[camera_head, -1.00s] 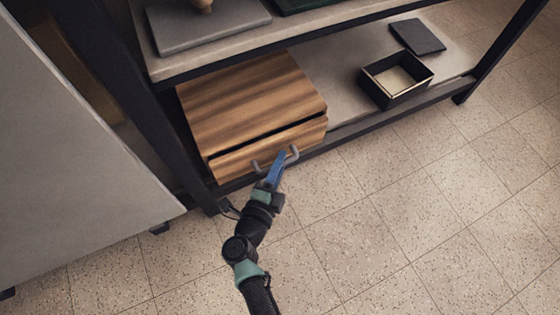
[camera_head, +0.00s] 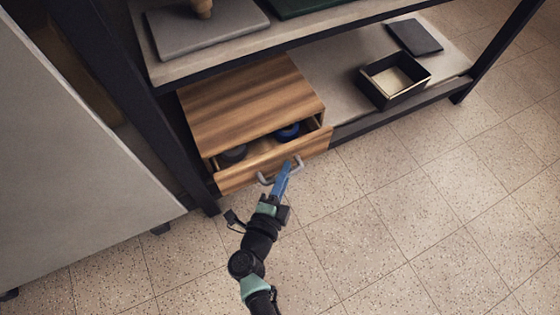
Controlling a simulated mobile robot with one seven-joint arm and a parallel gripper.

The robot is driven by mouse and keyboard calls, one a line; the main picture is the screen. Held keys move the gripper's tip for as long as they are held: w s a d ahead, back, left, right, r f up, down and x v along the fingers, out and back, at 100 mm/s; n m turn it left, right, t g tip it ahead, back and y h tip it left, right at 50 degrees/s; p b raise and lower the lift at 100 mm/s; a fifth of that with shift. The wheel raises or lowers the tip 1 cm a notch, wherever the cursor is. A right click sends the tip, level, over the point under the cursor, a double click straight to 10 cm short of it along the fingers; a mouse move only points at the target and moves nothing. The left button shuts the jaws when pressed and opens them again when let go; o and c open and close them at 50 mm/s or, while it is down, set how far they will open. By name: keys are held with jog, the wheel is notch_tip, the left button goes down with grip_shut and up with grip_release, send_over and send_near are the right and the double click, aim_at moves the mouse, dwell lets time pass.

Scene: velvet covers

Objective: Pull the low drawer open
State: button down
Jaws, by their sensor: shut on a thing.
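The low drawer (camera_head: 240,174) is a wooden drawer in a wooden box (camera_head: 250,100) on the lower shelf at the left. It stands partly open, with a gap behind its front. Inside I see a blue round thing (camera_head: 287,131) and a dark round thing (camera_head: 233,154). A grey bar handle (camera_head: 265,179) is on the drawer front. My gripper (camera_head: 283,176), with blue fingers, is shut on the middle of the handle. The fingers hide part of the handle.
An open black box (camera_head: 370,88) and a dark flat slab (camera_head: 415,37) lie on the lower shelf at the right. A grey panel (camera_head: 60,170) stands close at the left. Dark shelf posts flank the unit. The tiled floor (camera_head: 400,220) in front is clear.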

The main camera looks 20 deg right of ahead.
jog(key=s+p, duration=0.3)
jog(key=s, duration=2.1)
jog(key=shift+s+d+p, duration=0.25)
jog(key=shift+d+p, duration=0.05)
jog(key=shift+p, duration=0.1)
jog(key=c, duration=1.1)
grip_release()
jog(key=p+v, duration=0.4)
jog(key=v, duration=0.9)
jog(key=shift+d, duration=0.1)
